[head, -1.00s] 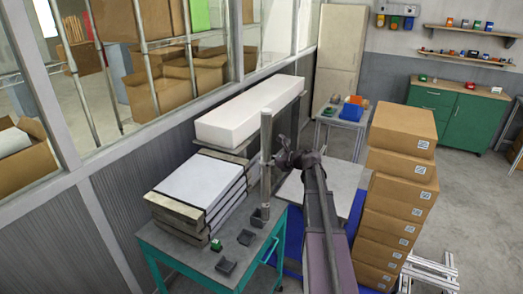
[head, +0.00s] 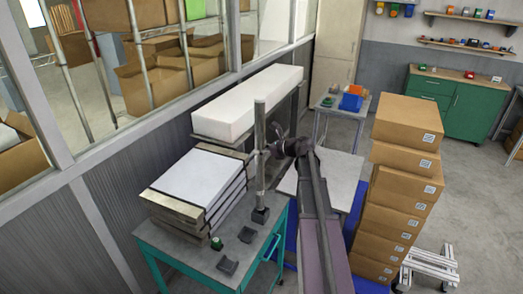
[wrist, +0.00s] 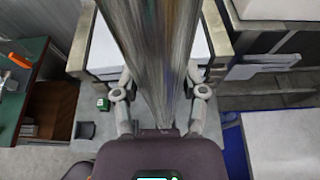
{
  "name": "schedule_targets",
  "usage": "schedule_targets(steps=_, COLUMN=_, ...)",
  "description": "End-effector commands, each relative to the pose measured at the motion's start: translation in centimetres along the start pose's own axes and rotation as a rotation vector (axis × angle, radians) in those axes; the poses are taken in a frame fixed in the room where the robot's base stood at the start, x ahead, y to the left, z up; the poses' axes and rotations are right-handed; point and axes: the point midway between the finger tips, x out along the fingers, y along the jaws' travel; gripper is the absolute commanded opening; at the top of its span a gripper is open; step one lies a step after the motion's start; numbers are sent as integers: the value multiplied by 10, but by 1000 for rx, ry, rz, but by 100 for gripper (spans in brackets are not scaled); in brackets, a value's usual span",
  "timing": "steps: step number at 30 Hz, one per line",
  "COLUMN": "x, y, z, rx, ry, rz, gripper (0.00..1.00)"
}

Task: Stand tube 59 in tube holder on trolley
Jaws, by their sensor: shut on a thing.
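A tall grey metallic tube (head: 260,150) stands upright over the trolley in the head view; no number is readable on it. Its lower end meets a small dark holder (head: 261,216) at the trolley's edge. I cannot tell how far it is inside. My gripper (head: 268,150) is shut on the tube at about mid-height, coming from the right. In the wrist view, the tube (wrist: 158,50) fills the middle between the two fingers of my gripper (wrist: 160,92). The trolley (head: 190,262) has a grey top and a teal frame.
A strapped white-topped stack (head: 190,180) stands on the trolley close left of the tube. Dark blocks (head: 228,267) and a small green item (head: 217,243) lie in front. A long white block (head: 250,105) is behind. Stacked cartons (head: 400,160) rise at right.

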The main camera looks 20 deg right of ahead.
Motion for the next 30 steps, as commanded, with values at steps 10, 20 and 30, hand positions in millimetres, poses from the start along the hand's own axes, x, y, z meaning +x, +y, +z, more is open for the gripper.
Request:
schedule_targets(steps=10, x=4, y=-2, z=-18, rx=1, ry=-2, rz=-2, gripper=0)
schedule_targets(steps=20, x=12, y=-2, z=-41, rx=2, ry=-2, rz=-3, gripper=0)
schedule_targets(steps=30, x=16, y=-2, z=-54, rx=2, ry=-2, rz=-4, gripper=0)
